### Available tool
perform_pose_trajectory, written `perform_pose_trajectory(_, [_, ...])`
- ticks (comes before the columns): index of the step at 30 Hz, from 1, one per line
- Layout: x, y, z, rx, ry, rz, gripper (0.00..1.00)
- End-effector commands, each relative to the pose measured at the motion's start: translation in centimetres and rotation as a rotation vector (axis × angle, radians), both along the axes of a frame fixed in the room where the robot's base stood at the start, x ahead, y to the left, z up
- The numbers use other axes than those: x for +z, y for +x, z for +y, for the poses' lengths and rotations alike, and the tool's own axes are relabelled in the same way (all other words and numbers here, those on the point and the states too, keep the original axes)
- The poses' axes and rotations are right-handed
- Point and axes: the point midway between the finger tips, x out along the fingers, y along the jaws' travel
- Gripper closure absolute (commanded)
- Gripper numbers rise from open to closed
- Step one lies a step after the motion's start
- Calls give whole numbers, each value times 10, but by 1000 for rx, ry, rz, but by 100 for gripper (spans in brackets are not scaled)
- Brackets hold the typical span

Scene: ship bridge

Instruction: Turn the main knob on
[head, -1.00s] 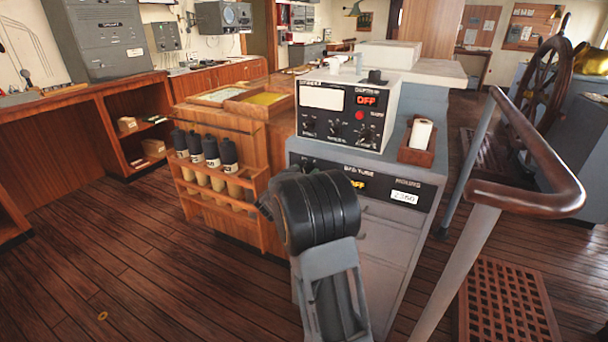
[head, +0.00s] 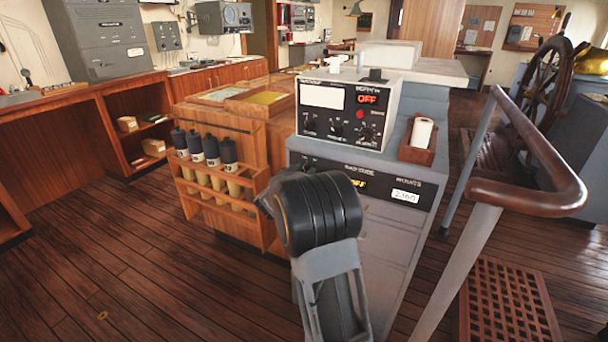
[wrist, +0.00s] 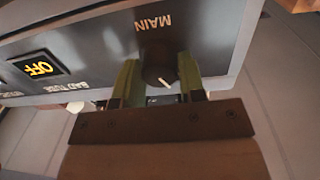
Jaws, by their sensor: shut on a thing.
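The main knob (wrist: 158,66) is a dark round knob with a white pointer mark, under the upside-down label MAIN (wrist: 153,22) in the wrist view. My gripper (wrist: 160,80) has its two greenish fingers on either side of the knob and is shut on it. The white mark points toward the lower right of that picture. A lit yellow OFF display (wrist: 39,67) sits on the same panel.
On the console stands a white instrument box (head: 345,105) with a red OFF display (head: 368,97) and several knobs. A wooden cup with a white roll (head: 420,140) is beside it. A wooden rack (head: 222,190) stands left, a handrail (head: 530,195) right. Open floor lies front left.

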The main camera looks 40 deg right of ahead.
Motion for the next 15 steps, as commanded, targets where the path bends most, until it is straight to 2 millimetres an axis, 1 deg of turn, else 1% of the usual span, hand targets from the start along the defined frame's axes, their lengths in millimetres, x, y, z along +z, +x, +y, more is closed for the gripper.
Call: perform_pose_trajectory(15, [-2, -1, -2, -4, 213, -403, 87])
